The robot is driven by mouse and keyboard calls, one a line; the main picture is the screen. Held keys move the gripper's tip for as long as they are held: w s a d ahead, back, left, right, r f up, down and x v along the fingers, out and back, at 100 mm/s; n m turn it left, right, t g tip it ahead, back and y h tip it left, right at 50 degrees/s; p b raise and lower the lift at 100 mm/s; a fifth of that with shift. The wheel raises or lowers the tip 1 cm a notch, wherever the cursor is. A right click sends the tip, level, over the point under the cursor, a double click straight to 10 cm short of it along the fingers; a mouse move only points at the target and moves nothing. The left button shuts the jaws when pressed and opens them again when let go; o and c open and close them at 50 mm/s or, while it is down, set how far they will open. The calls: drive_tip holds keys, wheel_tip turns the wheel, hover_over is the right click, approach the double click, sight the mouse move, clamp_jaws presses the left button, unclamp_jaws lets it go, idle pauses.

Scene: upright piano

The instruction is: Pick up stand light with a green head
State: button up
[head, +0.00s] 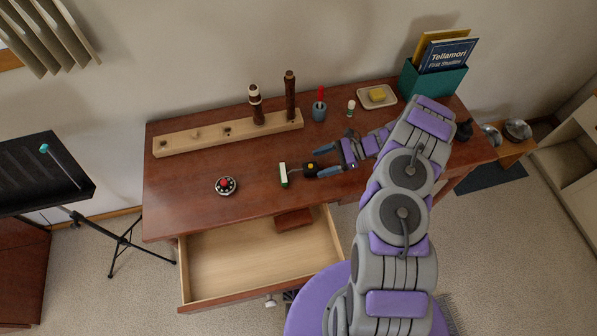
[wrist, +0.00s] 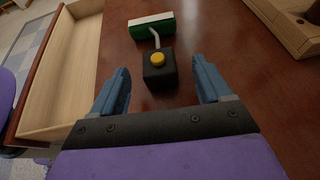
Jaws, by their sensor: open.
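The stand light lies on the brown desk top, with a black cube base (wrist: 160,74) bearing a yellow button, a thin bent grey neck (wrist: 155,38) and a bar head (wrist: 152,27) in green and white. In the head view its head (head: 283,175) points left and its base (head: 311,168) is nearest my gripper. My gripper (head: 316,163) reaches in from the right, low over the desk. Its blue fingers are open, one on each side of the base, with visible gaps in the wrist view (wrist: 161,68). Nothing is held.
An open drawer (head: 240,262) with a brown object (head: 293,220) juts from the desk front. A round dark item (head: 225,186) sits left of the light. A wooden board (head: 200,137) with upright dark pieces stands behind. A cup (head: 319,112) and tray (head: 364,103) stand at the back.

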sight(313, 166)
drive_tip(key=b+x, duration=0.1)
drive_tip(key=x, duration=0.3)
drive_tip(key=shift+d, duration=0.1)
drive_tip(key=shift+s+a+f, duration=0.1)
drive_tip(key=shift+a+f, duration=0.1)
drive_tip(key=shift+f, duration=0.1)
drive_tip(key=shift+d, duration=0.2)
drive_tip(key=shift+a, duration=0.65)
drive_tip(key=c, duration=0.4)
drive_tip(key=shift+a, duration=0.15)
drive_tip(key=shift+c, duration=1.3)
drive_tip(key=shift+d, duration=0.6)
drive_tip(key=c, duration=0.4)
